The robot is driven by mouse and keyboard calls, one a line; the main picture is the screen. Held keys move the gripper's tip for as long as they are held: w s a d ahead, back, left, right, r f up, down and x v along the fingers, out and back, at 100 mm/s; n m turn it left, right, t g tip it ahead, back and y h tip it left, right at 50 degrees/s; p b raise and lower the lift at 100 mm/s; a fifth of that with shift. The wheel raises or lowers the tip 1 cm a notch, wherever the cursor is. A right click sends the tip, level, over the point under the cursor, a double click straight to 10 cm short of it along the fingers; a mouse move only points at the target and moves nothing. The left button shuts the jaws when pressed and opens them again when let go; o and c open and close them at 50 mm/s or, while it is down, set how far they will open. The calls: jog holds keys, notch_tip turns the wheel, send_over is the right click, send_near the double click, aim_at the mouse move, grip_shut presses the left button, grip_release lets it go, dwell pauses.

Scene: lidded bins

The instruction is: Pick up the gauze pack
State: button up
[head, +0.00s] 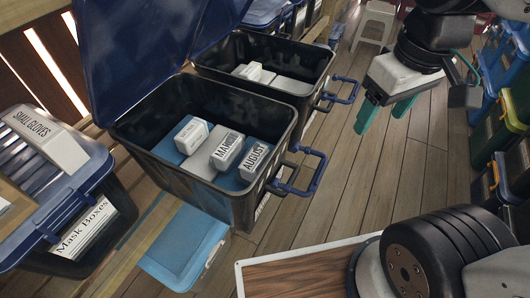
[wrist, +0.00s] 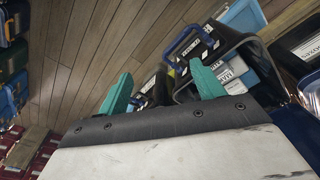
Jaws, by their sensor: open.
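The open black bin (head: 185,187) with a raised blue lid (head: 150,50) holds several small white packs. One pack (head: 192,136) at the left has a label too small to read. A second pack (head: 227,151) has a label starting "MA", and a third pack (head: 255,160) reads "AUGUST". I cannot tell which of them is the gauze pack. My gripper (head: 384,113) is open and empty, with teal fingers, in the air over the floor to the right of the bins. In the wrist view my gripper (wrist: 160,80) shows both fingers apart with nothing between them.
A second open bin (head: 318,75) with white packs stands behind. A closed bin (head: 95,215) at left carries a "SMALL GLOVES" box (head: 35,135). A blue tub (head: 183,250) sits below the front bin. Blue handles (head: 303,172) stick out. Coloured bins (head: 505,100) line the right; the middle floor is clear.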

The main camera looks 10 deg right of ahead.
jog(key=w+a+f+n, duration=0.3)
jog(key=w+a+n, duration=0.1)
jog(key=w+n, duration=0.2)
jog(key=n+g, duration=0.1)
jog(key=n, duration=1.8)
send_over(254, 157)
jog(key=f, duration=1.8)
jog(key=shift+s+d+f, duration=0.1)
jog(key=shift+d+f, duration=0.1)
jog(key=shift+f, duration=0.1)
jog(key=f, duration=0.8)
jog(key=shift+a+f, duration=0.2)
jog(key=c, duration=0.8)
